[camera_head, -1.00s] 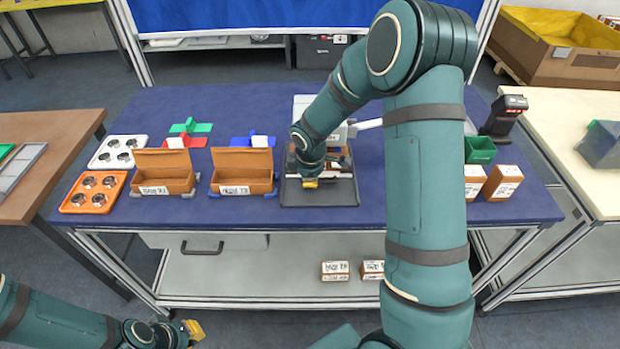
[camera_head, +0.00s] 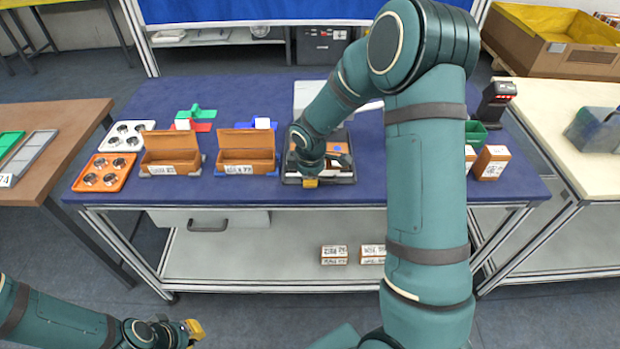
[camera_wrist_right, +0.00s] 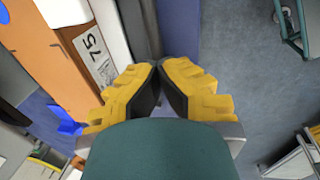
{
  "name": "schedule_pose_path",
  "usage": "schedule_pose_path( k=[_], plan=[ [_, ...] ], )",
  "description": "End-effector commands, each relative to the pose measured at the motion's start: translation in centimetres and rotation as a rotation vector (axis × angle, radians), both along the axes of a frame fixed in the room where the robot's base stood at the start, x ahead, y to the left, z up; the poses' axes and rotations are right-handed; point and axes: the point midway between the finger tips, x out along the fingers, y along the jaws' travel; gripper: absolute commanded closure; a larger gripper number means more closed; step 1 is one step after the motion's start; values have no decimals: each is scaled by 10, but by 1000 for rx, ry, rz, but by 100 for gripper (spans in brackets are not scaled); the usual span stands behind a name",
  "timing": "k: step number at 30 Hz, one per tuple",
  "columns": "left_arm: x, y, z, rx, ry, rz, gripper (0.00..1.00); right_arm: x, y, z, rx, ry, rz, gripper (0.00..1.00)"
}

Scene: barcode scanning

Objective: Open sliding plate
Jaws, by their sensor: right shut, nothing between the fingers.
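A dark flat tray-like plate (camera_head: 345,181) sits at the middle front of the blue table, in front of a white box (camera_head: 308,97). Brown and dark pieces show in it, and my right arm hides part of it. My right gripper (camera_head: 310,183) points down at the tray's front edge. The right wrist view shows its yellow fingers (camera_wrist_right: 160,72) shut together with nothing between them; whether they touch the tray is unclear. My left gripper (camera_head: 195,329) hangs low at the bottom left, away from the table; its opening is too small to judge.
Two open brown boxes (camera_head: 172,145) (camera_head: 247,142) stand left of the tray. An orange tray (camera_head: 104,187) and a white tray (camera_head: 126,126) hold round metal parts. A scanner (camera_head: 497,98) stands at the right, behind small brown boxes (camera_head: 490,163). Floor in front is free.

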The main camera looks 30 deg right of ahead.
Motion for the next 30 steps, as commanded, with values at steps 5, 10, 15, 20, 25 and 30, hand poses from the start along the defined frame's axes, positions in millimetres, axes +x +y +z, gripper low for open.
schedule_pose_path(
  k=[5,10,15,20,25,30],
  plan=[
    [0,0,-1,0,0,0,100,-3,0,-5,1,11,-1,59],
    [0,0,-1,0,0,0,100,-2,0,-3,1,7,-1,59],
    [0,0,0,0,0,0,100,-2,1,2,1,3,-1,59],
    [0,0,0,0,0,0,100,-4,3,23,1,-1,-2,59],
    [0,0,0,0,0,0,100,-10,5,58,0,0,-2,59],
    [0,0,0,0,0,0,100,-15,9,89,1,2,0,59]
  ],
)
